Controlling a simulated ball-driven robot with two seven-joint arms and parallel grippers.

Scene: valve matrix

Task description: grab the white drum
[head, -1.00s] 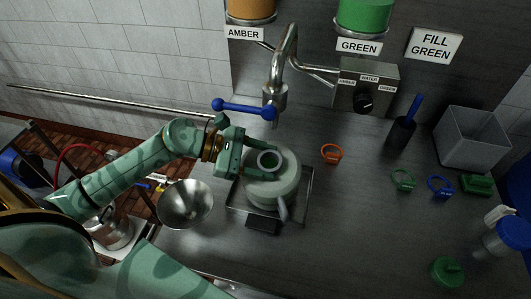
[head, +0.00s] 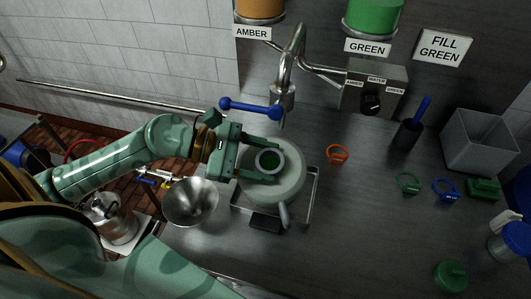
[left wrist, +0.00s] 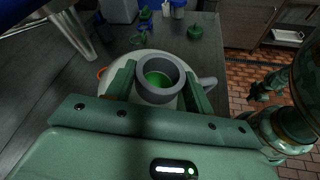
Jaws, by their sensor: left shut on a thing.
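The white drum (head: 290,190) stands upright in a shallow metal tray (head: 313,205) on the steel counter, below the bent tap. It has a grey neck ring (head: 268,161) with green inside the opening, and a grey spout or handle at its front. My left gripper (head: 262,162) comes in from the left over the drum's top, with its fingers closed on either side of the neck. In the left wrist view the neck (left wrist: 159,78) sits between the two fingers, with the drum's pale top below.
A steel tap (head: 287,75) with a blue lever (head: 250,108) rises just behind the drum. A metal funnel or bowl (head: 190,202) is at left. An orange ring (head: 338,154) lies right of the drum. A grey bin (head: 478,143) stands far right.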

